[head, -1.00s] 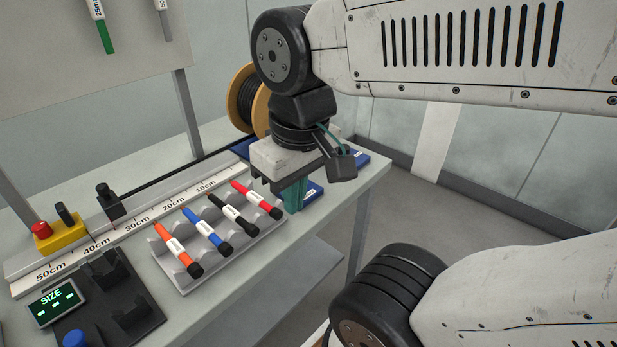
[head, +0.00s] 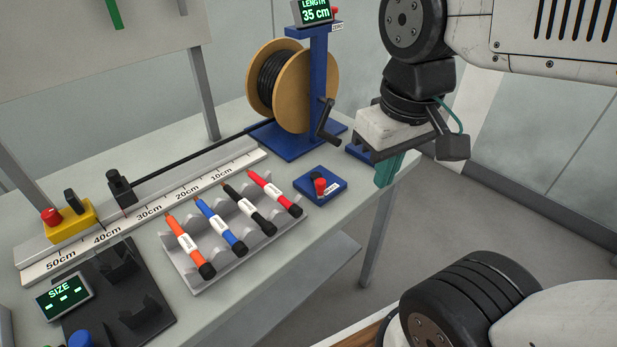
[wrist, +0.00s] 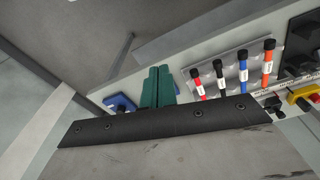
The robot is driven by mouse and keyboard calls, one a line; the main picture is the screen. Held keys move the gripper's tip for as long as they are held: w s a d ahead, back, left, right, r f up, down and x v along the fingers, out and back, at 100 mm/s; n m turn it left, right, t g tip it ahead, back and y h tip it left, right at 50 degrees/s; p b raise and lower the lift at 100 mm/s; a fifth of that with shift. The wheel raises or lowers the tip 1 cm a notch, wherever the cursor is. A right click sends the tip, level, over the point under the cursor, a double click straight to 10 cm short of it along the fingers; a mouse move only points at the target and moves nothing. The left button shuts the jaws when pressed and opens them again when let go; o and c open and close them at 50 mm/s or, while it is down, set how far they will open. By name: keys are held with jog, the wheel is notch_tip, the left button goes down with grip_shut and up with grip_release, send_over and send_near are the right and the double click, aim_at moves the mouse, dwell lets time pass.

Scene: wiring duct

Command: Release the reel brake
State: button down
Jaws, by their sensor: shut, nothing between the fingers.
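A cable reel (head: 262,85) with tan flanges and black cable stands on a blue stand (head: 318,75) at the back of the bench. A small blue box (head: 326,197) with a red-topped black lever and a label too small to read sits in front of it; I take it for the brake. My gripper (head: 388,170), with green fingers, is shut and empty. It hovers to the right of the blue box, near the bench's right end, apart from it. In the wrist view the green fingers (wrist: 158,88) are together, with a blue piece (wrist: 120,103) beside them.
A crank (head: 327,122) sticks out from the reel stand, whose display (head: 315,12) reads 35 cm. A grey rack (head: 190,272) holds several markers left of the blue box. A ruler rail (head: 190,197) and yellow block (head: 72,222) lie further left.

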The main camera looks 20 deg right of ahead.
aim_at(318, 180)
jog(key=w+a+f+n, duration=0.2)
jog(key=w+a+n, duration=0.1)
jog(key=w, duration=0.4)
jog(key=w+a+f+n+g+h, duration=0.1)
jog(key=w+a+f+n, duration=0.2)
jog(key=w+n, duration=0.3)
jog(key=w+a+f+n+g+h, duration=0.1)
jog(key=w+a+f+n, duration=0.1)
jog(key=w, duration=0.7)
jog(key=a+n, duration=0.1)
jog(key=n, duration=0.1)
jog(key=shift+a+f+n, duration=0.15)
jog(key=shift+a+n, duration=0.05)
jog(key=shift+n, duration=0.2)
jog(key=x, duration=0.9)
jog(key=shift+d+f, duration=0.2)
jog(key=shift+d, duration=0.1)
jog(key=d, duration=0.1)
jog(key=s+d, duration=0.1)
jog(key=d, duration=0.1)
jog(key=shift+f, duration=0.2)
jog(key=shift+s+d, duration=0.1)
jog(key=shift+d, duration=0.35)
jog(key=shift+a, duration=0.1)
